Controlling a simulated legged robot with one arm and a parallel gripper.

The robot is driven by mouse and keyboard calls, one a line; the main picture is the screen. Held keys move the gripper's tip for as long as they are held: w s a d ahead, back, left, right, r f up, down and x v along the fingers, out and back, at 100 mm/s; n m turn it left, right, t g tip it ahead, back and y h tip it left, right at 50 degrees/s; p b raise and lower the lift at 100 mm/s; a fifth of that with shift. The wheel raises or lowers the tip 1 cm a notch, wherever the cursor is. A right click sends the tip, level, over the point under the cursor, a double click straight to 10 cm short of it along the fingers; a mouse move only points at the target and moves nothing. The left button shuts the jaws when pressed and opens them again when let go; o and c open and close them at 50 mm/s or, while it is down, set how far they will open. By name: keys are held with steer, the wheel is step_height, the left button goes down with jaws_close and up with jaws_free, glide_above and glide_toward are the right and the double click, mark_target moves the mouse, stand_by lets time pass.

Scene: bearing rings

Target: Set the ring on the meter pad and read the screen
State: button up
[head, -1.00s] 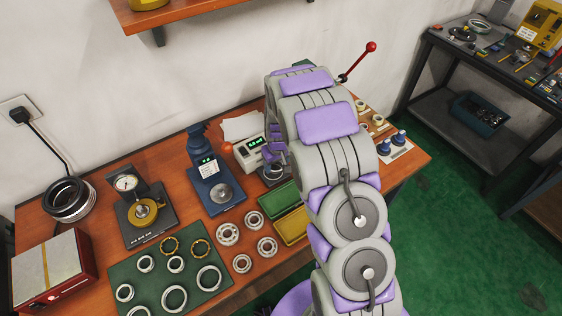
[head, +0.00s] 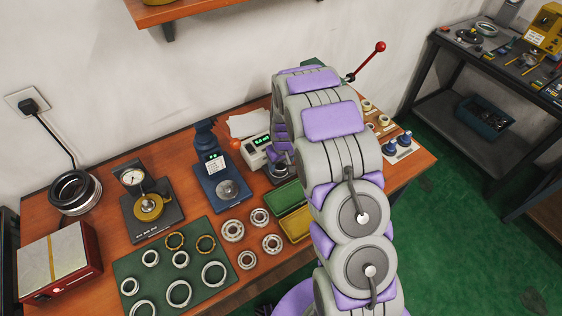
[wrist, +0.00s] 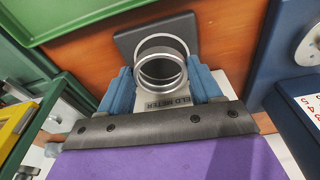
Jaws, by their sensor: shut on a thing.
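My gripper (wrist: 163,88) is shut on a silver ring (wrist: 162,69), with a blue finger at each side of it. In the wrist view the ring is over the dark square meter pad (wrist: 126,40); I cannot tell whether it touches the pad. Part of the label "FIELD METER" shows below the ring. In the head view the pale meter (head: 254,157) stands near the wall, with a small lit green screen (head: 261,141) whose digits are too small to read surely. My arm hides part of the gripper and pad there.
A blue device (head: 221,182) with a round silver plate stands left of the meter. A green tray (head: 285,197) and a yellow tray (head: 297,227) lie in front. Several bearings and a green mat (head: 205,293) with rings lie farther left. A red-knobbed lever (head: 380,47) rises behind my arm.

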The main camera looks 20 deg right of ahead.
steer(key=shift+d+f, duration=0.25)
steer(key=shift+d, duration=0.3)
steer(key=shift+a, duration=0.5)
steer(key=shift+d+f, duration=0.25)
steer(key=shift+f, duration=0.05)
steer(key=shift+a+f, duration=0.3)
steer(key=shift+a, duration=0.05)
steer(key=o, duration=1.1)
steer(key=shift+d, duration=0.1)
steer(key=shift+r+p, duration=1.25)
steer(key=shift+r, duration=2.3)
